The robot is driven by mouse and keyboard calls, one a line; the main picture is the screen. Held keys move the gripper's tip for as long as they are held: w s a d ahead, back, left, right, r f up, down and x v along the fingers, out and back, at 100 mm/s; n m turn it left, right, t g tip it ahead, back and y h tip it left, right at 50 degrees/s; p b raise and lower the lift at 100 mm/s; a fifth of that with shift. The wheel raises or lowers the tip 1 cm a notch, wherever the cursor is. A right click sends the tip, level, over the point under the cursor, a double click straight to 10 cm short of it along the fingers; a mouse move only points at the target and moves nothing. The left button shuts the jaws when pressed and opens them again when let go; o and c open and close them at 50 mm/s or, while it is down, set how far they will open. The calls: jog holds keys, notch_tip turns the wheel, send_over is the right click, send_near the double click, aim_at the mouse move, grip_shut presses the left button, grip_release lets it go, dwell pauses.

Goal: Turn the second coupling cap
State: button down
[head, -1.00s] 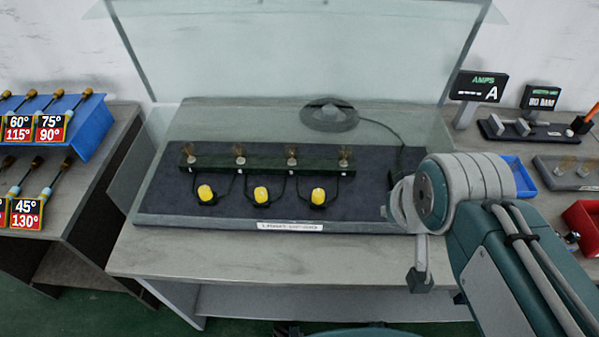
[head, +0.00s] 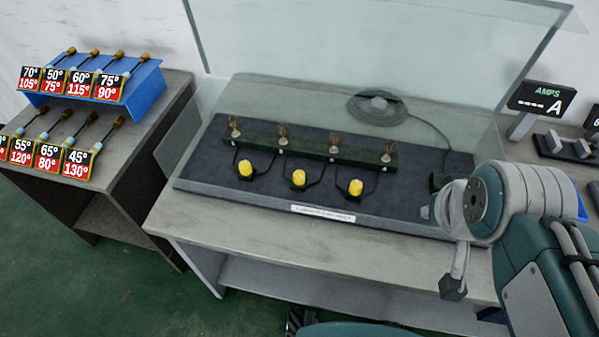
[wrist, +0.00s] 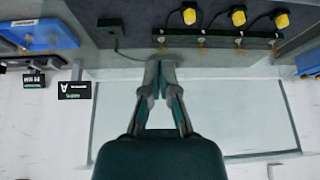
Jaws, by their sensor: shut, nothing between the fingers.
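Three yellow coupling caps sit in a row on the dark mat (head: 215,180), in front of a dark bar with several small bulbs. The middle cap (head: 298,178) is between the left cap (head: 246,168) and the right cap (head: 355,187). In the wrist view the bench appears upside down, with the middle cap (wrist: 238,17) near the top edge, right of my gripper. My gripper (wrist: 160,68) is shut and empty, apart from all the caps. In the head view its fingers cannot be made out.
A clear raised screen (head: 370,45) stands behind the bench, with transparent side panels. A coiled cable (head: 377,107) lies behind the bar. A side table (head: 135,125) at left holds labelled tools on a blue rack (head: 145,85). An amps display (head: 541,99) stands at right.

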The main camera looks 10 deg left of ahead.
jog(key=c, duration=1)
grip_release()
jog(key=o, duration=0.6)
jog(key=shift+w+a, duration=0.2)
jog(key=shift+w, duration=0.15)
jog(key=shift+o, duration=0.7)
jog(key=w+a+m+g+y, duration=0.1)
jog(key=w+a+m, duration=0.3)
jog(key=w+m, duration=0.1)
jog(key=shift+w+f+g+y, duration=0.3)
jog(key=shift+w+f, duration=0.1)
jog(key=shift+w, duration=0.3)
jog(key=m+g+y, duration=0.3)
jog(key=m+g, duration=0.1)
jog(key=m, duration=1)
send_near(299, 174)
jog(key=x, duration=1)
jog(key=shift+f, duration=0.2)
